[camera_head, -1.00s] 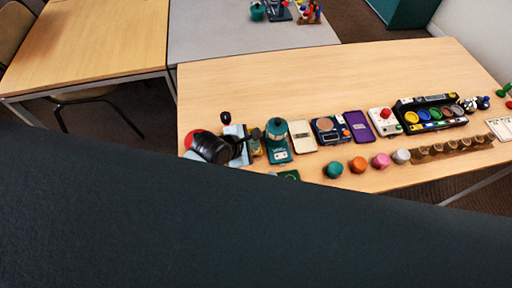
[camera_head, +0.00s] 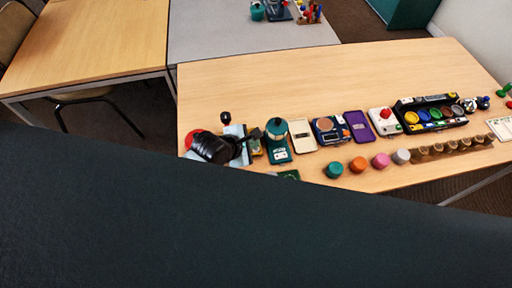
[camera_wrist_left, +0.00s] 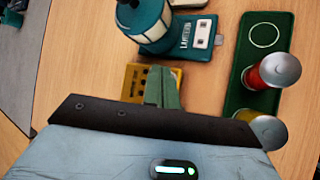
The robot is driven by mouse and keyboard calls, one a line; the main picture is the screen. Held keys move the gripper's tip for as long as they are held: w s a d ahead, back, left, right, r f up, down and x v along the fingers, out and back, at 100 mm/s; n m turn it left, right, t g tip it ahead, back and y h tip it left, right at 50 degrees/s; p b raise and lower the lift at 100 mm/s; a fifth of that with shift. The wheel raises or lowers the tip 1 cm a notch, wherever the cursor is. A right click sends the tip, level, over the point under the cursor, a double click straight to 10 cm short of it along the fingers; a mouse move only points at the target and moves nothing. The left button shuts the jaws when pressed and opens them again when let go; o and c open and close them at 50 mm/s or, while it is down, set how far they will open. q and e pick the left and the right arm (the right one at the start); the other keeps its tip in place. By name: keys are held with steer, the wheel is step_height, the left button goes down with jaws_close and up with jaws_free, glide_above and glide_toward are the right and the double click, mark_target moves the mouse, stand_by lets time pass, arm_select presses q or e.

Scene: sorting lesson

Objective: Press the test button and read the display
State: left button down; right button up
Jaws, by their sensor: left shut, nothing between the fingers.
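My left gripper (camera_head: 256,134) is at the left end of the wooden table, beside a teal lantern-like device (camera_head: 276,130). In the left wrist view its green fingers (camera_wrist_left: 162,86) are together and empty. They are over a yellow device (camera_wrist_left: 134,82), which the fingers and the dark palm bar partly hide. I cannot tell whether they touch it. The teal device (camera_wrist_left: 150,22) has a base with a small pale panel, too small to read. I cannot make out a test button or a readable display. My right gripper is not in view.
A green tray (camera_wrist_left: 238,88) with a red and a yellow cylinder lies right of the yellow device. A cream case (camera_head: 302,136), a purple case (camera_head: 359,127) and a white box with a red knob (camera_head: 384,121) stand rightward. The table's back is clear.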

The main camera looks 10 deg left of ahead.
arm_select(q)
steer(key=shift+f, duration=0.2)
steer(key=shift+f, duration=0.25)
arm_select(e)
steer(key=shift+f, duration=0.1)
